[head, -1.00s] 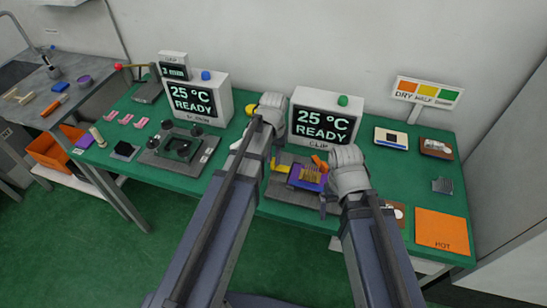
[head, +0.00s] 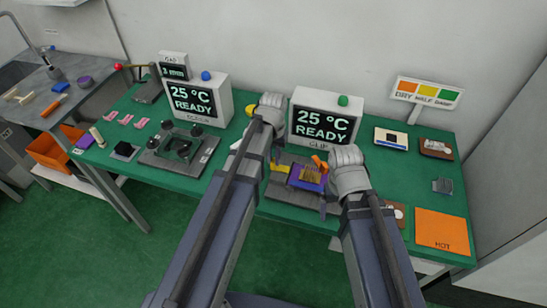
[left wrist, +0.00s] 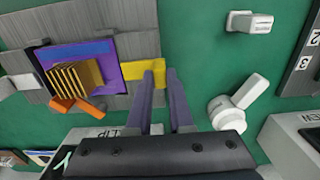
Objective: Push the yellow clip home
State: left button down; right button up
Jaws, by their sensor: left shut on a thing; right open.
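The yellow clip (head: 280,165) sits at the left side of a purple holder (head: 308,183) on a grey fixture plate (head: 290,196). The left wrist view shows the clip (left wrist: 140,76) against the purple holder (left wrist: 117,84), which carries gold fins. My left gripper (left wrist: 164,76) is at the clip's outer end, one finger overlapping that end, and is shut on it; the contact is partly hidden. An orange clip (head: 320,163) shows at the holder's back edge, turned outward at an angle. My right gripper (head: 332,188) is open, just right of the holder; its fingertips are hard to see.
The CLIP display box (head: 322,120) reads 25 °C READY behind the fixture. Another fixture (head: 180,150) and display box (head: 196,99) stand to the left. An orange HOT pad (head: 441,231) lies front right.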

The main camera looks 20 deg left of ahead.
aim_at(288, 169)
dwell(0.3)
pick_arm(q)
jog(key=d, duration=0.5)
jog(key=shift+d, duration=0.1)
jog(key=shift+s, duration=0.1)
pick_arm(e)
jog(key=shift+a, duration=0.1)
pick_arm(q)
jog(key=c, duration=0.8)
grip_release()
pick_arm(e)
jog(key=shift+r, duration=0.1)
pick_arm(q)
notch_tip(288, 169, up, 8)
jog(key=p, duration=0.8)
pick_arm(e)
notch_tip(288, 169, up, 8)
pick_arm(q)
jog(key=shift+f, duration=0.1)
pick_arm(e)
jog(key=shift+f, duration=0.2)
